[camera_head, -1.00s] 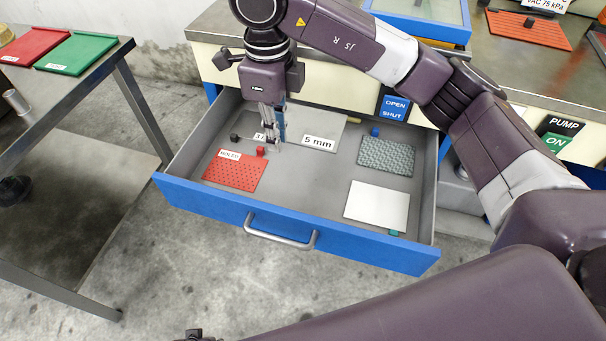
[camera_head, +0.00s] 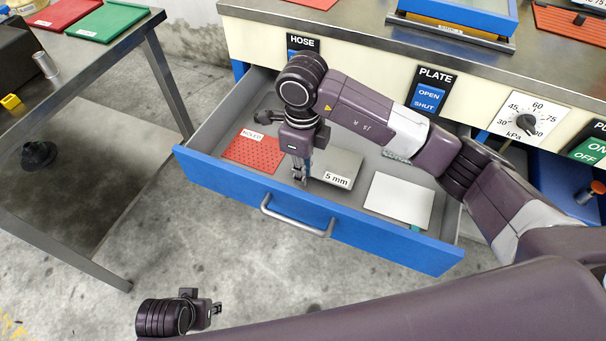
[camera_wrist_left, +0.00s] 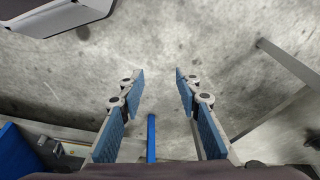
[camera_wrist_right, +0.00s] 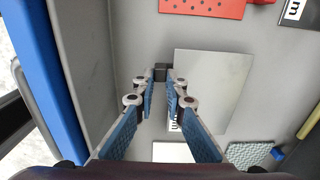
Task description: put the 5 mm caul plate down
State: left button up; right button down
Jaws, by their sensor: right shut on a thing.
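The 5 mm caul plate (camera_head: 344,162) is a thin grey plate with a "5 mm" label. It is in the open drawer between the red perforated sheet and the white plate. My right gripper (camera_head: 300,180) is at its left end, shut on its small dark tab (camera_wrist_right: 161,72). In the right wrist view the plate (camera_wrist_right: 215,85) extends to the right of the fingers, which partly cover its label. I cannot tell whether the plate touches the drawer floor. My left gripper (camera_head: 215,308) is open and empty over the concrete floor, fingers apart in its wrist view (camera_wrist_left: 158,75).
The blue-fronted drawer (camera_head: 290,210) also holds a red perforated sheet (camera_head: 252,152), a white plate (camera_head: 399,198) and a green-grey textured sheet (camera_head: 398,157), largely hidden by my arm. The press bench (camera_head: 360,28) is behind. A side table (camera_head: 95,60) stands left.

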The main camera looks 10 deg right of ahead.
pick_arm(q)
jog(key=shift+r, duration=0.3)
pick_arm(e)
jog(key=shift+f, duration=0.6)
pick_arm(q)
jog(key=shift+r, duration=0.1)
pick_arm(e)
jog(key=shift+f, duration=0.1)
jog(key=c, duration=2)
grip_release()
pick_arm(q)
jog(key=shift+r, duration=0.1)
